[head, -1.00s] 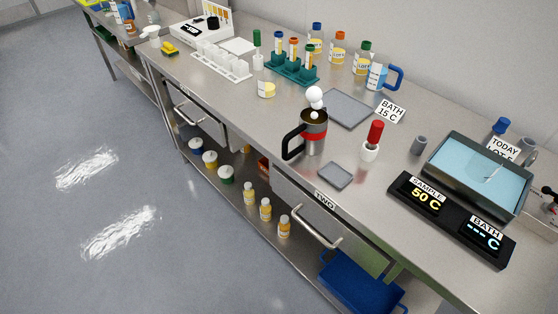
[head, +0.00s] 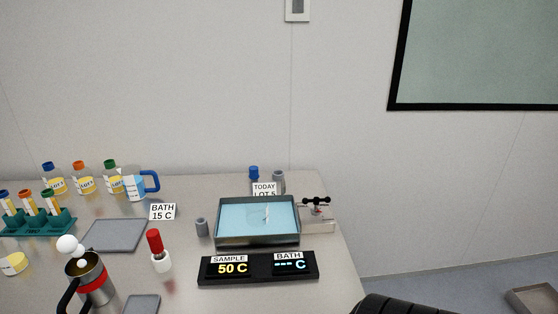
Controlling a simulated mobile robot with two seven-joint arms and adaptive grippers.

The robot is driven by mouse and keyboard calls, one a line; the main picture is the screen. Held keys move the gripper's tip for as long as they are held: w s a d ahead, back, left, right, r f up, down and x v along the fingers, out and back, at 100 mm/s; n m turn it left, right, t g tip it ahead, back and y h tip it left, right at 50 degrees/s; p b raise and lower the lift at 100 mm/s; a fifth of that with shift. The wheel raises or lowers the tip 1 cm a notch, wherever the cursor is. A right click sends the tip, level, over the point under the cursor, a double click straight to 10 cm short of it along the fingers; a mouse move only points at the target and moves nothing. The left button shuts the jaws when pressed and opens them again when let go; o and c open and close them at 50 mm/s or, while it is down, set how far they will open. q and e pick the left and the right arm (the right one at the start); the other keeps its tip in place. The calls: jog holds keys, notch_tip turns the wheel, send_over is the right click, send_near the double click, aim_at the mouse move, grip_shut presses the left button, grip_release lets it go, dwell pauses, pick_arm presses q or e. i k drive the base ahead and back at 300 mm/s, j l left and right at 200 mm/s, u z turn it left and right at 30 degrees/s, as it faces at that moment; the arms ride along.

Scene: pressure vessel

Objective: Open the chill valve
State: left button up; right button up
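A small valve (head: 316,202) with a black cross handle and round knobs sits on a pale block at the right side of the water bath (head: 257,240). A small red spot shows on the block below the handle. I cannot tell from the handle whether the valve is open or shut. The bath is a grey metal tray of light blue water. The display (head: 258,268) in front of it reads SAMPLE 50 C and BATH with dashes. Neither of my grippers is in view.
A steel flask (head: 92,285) with a black handle, a red-capped bottle (head: 160,255) and a blue-handled jug (head: 135,185) stand to the left. A dark rounded shape (head: 400,305) shows at the bottom edge. The bench ends just right of the valve; floor lies beyond.

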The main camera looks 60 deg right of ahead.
aim_at(316, 201)
jog(key=z, duration=2.05)
